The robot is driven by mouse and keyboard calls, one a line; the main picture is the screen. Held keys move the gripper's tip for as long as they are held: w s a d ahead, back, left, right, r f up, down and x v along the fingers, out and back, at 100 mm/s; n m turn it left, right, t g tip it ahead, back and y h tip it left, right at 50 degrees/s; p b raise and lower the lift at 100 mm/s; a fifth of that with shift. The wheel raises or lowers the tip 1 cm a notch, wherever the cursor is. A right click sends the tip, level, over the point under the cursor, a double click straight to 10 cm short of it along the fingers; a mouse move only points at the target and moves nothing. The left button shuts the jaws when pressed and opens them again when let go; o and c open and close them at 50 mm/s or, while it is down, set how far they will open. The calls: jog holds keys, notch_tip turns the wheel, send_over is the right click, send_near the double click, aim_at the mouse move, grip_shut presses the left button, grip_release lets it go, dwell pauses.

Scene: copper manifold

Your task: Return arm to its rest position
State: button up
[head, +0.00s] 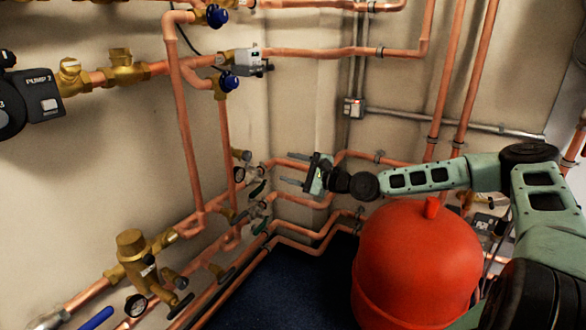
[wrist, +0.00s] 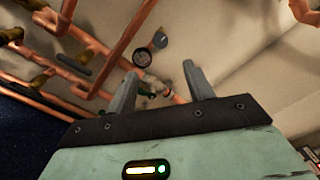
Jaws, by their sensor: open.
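My gripper (head: 292,170) is at the end of my green arm, reaching left in the head view across the space behind the red tank. Its two fingers are apart with nothing between them. In the wrist view my gripper (wrist: 160,85) also shows open and empty. Beyond the fingers are copper pipes and a round gauge (wrist: 143,57). The fingers look apart from the pipes, but the exact gap cannot be told.
A red tank (head: 415,260) stands below my arm. Copper pipes (head: 185,130) with blue-handled valves (head: 228,82) run along the left wall. More pipes (head: 445,90) line the back wall. A brass valve (head: 132,243) sits lower left. The dark blue floor (head: 290,290) is clear.

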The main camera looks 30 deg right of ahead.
jog(key=shift+a, duration=0.1)
dwell(0.3)
jog(key=s+a+f+n+g, duration=0.3)
jog(key=s+a+n+g, duration=0.2)
jog(key=a, duration=0.3)
jog(key=s+a+f+n+g, duration=0.3)
jog(key=s+a+n+g, duration=0.15)
jog(key=a, duration=0.45)
jog(key=s+a+n+g+h, duration=0.2)
jog(key=s+n+h, duration=0.15)
jog(key=s, duration=0.35)
jog(key=s+a+n+g+h, duration=0.2)
jog(key=s+n+g, duration=0.1)
jog(key=s+n, duration=0.3)
jog(key=s+d+r+n+h, duration=0.15)
jog(key=s+r+n, duration=0.3)
jog(key=s, duration=0.55)
jog(key=s+r+n+h, duration=0.25)
jog(key=s+r, duration=0.35)
jog(key=s, duration=0.4)
notch_tip(320, 180, up, 27)
jog(key=p, duration=2.7)
jog(key=shift+d+f+g, duration=0.1)
jog(key=shift+g, duration=0.15)
